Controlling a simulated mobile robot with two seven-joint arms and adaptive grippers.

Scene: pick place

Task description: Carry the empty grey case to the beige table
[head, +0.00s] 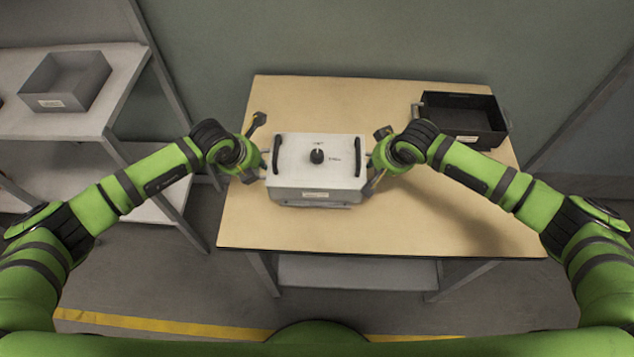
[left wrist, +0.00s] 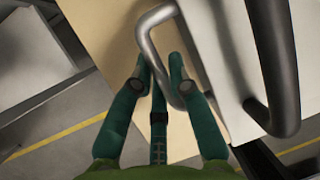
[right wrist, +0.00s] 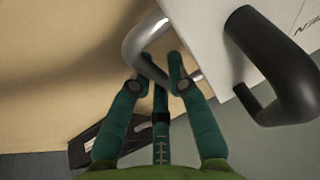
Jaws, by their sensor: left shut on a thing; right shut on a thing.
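The light grey case (head: 317,185) is upright at the beige table (head: 420,215), left of its middle. It has a black knob and two black handles on its closed top, and metal side handles. I cannot tell whether its underside touches the tabletop. My left gripper (head: 263,166) is shut on the left metal handle (left wrist: 147,40). My right gripper (head: 374,172) is shut on the right metal handle (right wrist: 133,42). The inside of the case is hidden.
An open black bin (head: 470,140) stands at the table's back right. A grey open bin (head: 66,80) sits on a grey shelf unit (head: 120,90) at left. The table's front right is clear. A yellow line (head: 160,325) crosses the floor.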

